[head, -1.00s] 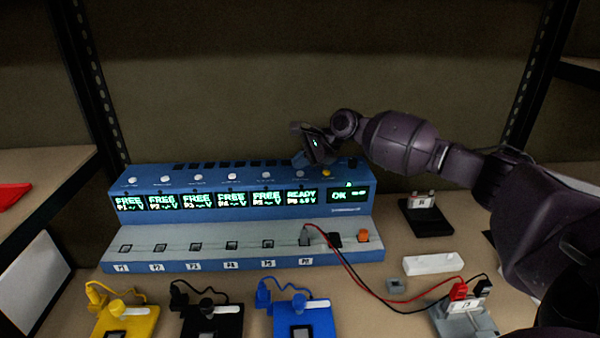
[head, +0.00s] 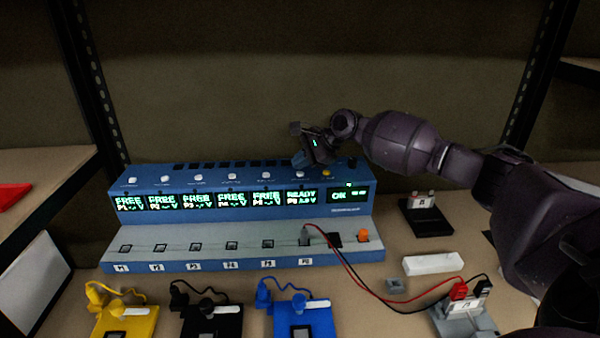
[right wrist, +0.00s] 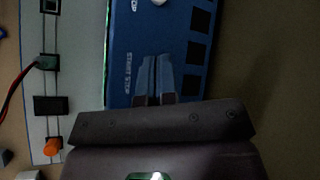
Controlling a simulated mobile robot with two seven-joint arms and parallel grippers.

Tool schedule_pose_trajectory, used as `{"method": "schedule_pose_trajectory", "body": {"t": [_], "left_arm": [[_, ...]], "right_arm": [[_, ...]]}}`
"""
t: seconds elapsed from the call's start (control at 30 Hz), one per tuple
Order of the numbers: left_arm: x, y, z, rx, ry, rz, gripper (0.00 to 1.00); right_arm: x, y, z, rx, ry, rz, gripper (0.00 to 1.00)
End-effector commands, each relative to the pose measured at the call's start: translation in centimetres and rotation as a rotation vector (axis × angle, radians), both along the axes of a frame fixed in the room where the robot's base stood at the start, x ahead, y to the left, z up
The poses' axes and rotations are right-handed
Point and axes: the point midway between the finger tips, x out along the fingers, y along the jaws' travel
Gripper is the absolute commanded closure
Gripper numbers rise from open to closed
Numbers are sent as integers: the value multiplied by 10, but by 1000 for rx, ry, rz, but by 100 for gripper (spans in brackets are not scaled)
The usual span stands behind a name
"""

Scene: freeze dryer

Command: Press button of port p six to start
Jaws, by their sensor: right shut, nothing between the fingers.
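The blue charger unit (head: 350,208) stands on the table with a row of small screens. The port P6 screen (head: 301,199) shows READY; the screens to its left read FREE. The P6 button (head: 299,174) is a small white knob above that screen. My right gripper (head: 301,164) is shut and empty, fingers pointing down at the unit's top, just above or touching this button. Contact cannot be told. In the right wrist view the closed fingertips (right wrist: 157,66) lie over the blue top, beside the START STOP print, and no P6 button shows there. My left gripper is not in view.
A plug with red and black leads (head: 306,238) sits in the P6 port and runs to a grey holder (head: 466,318). An orange knob (head: 363,236) is right of it. Yellow, black and blue packs (head: 304,322) stand in front. A wall rises close behind.

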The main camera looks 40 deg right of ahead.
Motion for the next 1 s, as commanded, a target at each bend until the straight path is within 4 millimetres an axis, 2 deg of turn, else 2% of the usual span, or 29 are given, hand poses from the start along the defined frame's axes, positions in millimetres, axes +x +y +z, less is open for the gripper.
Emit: {"method": "schedule_pose_trajectory", "body": {"t": [0.53, 1.0], "left_arm": [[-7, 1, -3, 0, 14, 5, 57], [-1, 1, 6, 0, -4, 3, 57]], "right_arm": [[0, 0, 0, 0, 0, 0, 100], [0, 0, -9, 0, 0, 0, 100]]}}
